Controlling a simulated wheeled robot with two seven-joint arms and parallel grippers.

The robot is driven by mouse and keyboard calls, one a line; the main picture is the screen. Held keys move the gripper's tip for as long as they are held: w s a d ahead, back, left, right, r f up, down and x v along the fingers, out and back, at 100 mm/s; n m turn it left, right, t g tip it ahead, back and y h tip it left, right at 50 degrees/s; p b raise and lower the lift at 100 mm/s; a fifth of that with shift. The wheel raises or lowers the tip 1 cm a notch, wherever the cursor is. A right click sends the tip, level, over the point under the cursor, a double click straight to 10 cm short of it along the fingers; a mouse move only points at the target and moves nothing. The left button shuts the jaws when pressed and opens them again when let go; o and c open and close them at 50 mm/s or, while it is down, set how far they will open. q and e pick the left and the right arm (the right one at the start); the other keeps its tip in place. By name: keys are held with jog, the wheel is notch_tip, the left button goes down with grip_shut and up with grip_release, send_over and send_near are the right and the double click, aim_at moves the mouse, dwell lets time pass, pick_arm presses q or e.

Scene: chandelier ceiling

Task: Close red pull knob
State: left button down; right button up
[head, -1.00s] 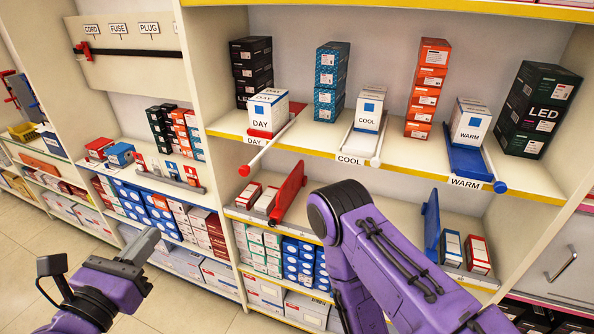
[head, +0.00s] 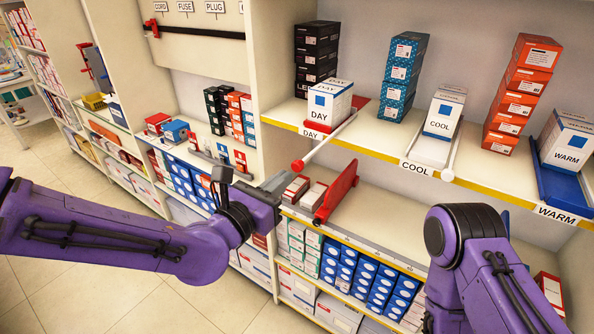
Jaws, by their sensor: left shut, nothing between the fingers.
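The red pull knob (head: 298,165) is the ball end of a white rod (head: 333,137) that sticks out past the front edge of the upper shelf. The rod runs along the red tray (head: 360,104) under the white DAY box (head: 330,103). My left gripper (head: 281,180) is shut and empty. In the picture it is just below and left of the red knob, with a small gap between them. How far apart they are in depth I cannot tell. My right gripper is out of the picture; only part of that arm shows.
The COOL box (head: 444,112) and WARM box (head: 567,143) stand on trays to the right. Below the knob, an upright red panel (head: 336,193) and small boxes sit on the lower shelf. A vertical shelf divider (head: 252,70) stands left of the DAY tray.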

pick_arm(q)
jog(key=shift+x, duration=1.2)
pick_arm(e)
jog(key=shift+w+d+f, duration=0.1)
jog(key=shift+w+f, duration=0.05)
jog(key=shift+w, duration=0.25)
pick_arm(q)
jog(key=shift+s+r, duration=0.1)
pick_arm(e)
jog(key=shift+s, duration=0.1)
